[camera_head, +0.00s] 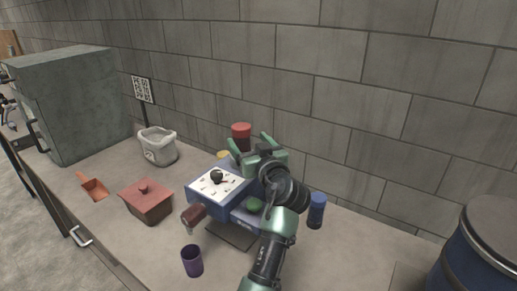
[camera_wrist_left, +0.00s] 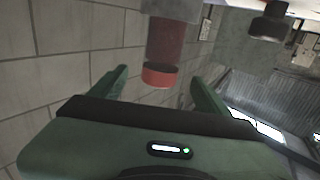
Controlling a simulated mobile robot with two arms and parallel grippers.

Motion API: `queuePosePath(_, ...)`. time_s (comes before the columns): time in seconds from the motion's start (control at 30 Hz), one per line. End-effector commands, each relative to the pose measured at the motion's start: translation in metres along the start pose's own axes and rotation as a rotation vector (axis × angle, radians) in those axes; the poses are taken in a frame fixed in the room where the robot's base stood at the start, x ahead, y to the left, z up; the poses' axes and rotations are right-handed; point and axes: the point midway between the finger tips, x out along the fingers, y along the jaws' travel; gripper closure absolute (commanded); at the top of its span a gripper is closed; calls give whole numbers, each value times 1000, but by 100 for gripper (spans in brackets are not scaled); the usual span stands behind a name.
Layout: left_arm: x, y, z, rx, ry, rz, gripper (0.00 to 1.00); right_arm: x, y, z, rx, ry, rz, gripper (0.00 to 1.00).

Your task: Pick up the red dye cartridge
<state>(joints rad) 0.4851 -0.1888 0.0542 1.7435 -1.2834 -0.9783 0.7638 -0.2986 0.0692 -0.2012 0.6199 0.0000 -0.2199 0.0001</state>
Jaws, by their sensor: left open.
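The red dye cartridge (camera_head: 241,129) is a dark red cylinder with a brighter red end, upright behind the blue machine (camera_head: 203,203). Its lower part is hidden in the head view. In the left wrist view the cartridge (camera_wrist_left: 168,42) hangs from the top of the picture, its bright red end between the fingertips. My left gripper (camera_head: 251,142) is open, its fingers pointing at the cartridge. In the left wrist view the gripper (camera_wrist_left: 158,77) shows gaps on both sides of the cartridge; I cannot tell contact. My right gripper is not in view.
A blue cylinder (camera_head: 317,211) stands right of my arm. A block wall (camera_head: 350,100) rises close behind. A blue drum (camera_head: 487,250) is at right.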

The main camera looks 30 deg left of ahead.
Motion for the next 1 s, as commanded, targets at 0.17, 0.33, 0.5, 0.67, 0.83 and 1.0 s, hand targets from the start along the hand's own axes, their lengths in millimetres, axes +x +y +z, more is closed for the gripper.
queuePosePath(0.17,21,0,-5,3,1,-1,23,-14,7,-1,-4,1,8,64)
queuePosePath(0.33,44,4,-4,6,0,-1,23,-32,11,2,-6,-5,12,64)
queuePosePath(0.5,66,6,-1,3,1,0,23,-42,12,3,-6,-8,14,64)
queuePosePath(0.67,72,6,3,1,0,0,23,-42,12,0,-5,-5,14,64)
queuePosePath(0.83,72,6,3,0,0,1,28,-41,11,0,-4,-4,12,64)
queuePosePath(1.0,72,6,3,0,0,1,76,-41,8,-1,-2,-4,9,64)
